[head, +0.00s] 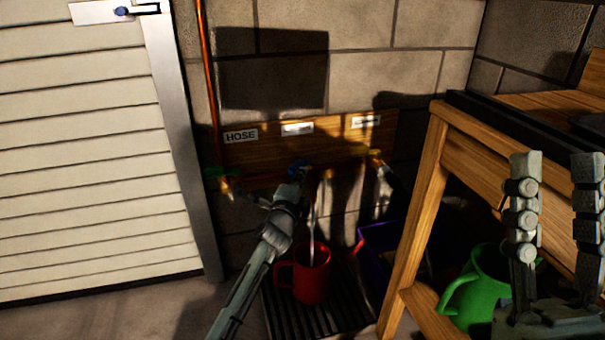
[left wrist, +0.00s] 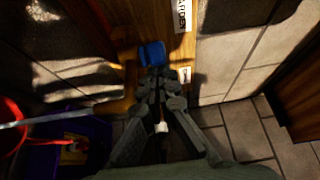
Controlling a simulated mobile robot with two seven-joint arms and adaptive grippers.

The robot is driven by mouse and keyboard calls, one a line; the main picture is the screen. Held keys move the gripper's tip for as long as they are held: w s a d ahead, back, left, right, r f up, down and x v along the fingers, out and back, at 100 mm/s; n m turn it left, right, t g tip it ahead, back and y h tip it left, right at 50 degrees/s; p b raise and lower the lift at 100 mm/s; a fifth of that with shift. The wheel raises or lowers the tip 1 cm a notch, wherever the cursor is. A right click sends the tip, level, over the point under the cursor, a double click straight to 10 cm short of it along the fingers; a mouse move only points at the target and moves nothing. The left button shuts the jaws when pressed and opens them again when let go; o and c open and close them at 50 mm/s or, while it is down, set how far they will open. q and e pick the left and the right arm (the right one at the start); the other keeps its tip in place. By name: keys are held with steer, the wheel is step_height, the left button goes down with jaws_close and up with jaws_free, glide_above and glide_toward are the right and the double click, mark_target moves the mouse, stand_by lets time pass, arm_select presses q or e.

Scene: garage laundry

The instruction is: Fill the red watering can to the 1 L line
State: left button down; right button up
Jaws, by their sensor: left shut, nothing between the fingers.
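The red watering can (head: 312,282) stands on a dark slatted grate, its handle to the left and its spout to the right. A thin stream of water (head: 313,222) runs down into it; the stream also shows in the left wrist view (left wrist: 45,121). The water level and any 1 L line are not visible. My left gripper (head: 294,180) is shut and empty, its tips at the blue tap handle (head: 299,165), which also shows in the left wrist view (left wrist: 152,54). Whether they touch is unclear. My right gripper (head: 556,190) is open and empty at the right.
The wooden board (head: 335,146) carries several taps and labels; one reads HOSE (head: 241,136). A purple crate (head: 378,238) sits right of the grate (head: 330,322). A green watering can (head: 478,290) is by the wooden bench (head: 424,178). A slatted door (head: 85,160) is at left.

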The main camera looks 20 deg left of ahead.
arm_select(q)
steer(key=a+m+h+p, duration=0.1)
steer(key=h+p, duration=0.1)
steer(key=a+m+h+p, duration=0.1)
steer(key=m+h+p, duration=0.1)
steer(key=h, duration=0.1)
steer(key=shift+s+a+r, duration=0.1)
steer(key=shift+a+r, duration=0.05)
steer(key=shift+a, duration=0.25)
arm_select(e)
steer(key=w+a+f+g+h, duration=0.2)
steer(key=w+f+g, duration=0.4)
steer(key=f+g, duration=0.2)
steer(key=shift+a+f, duration=0.4)
steer(key=shift+f, duration=0.25)
steer(key=shift+s, duration=0.1)
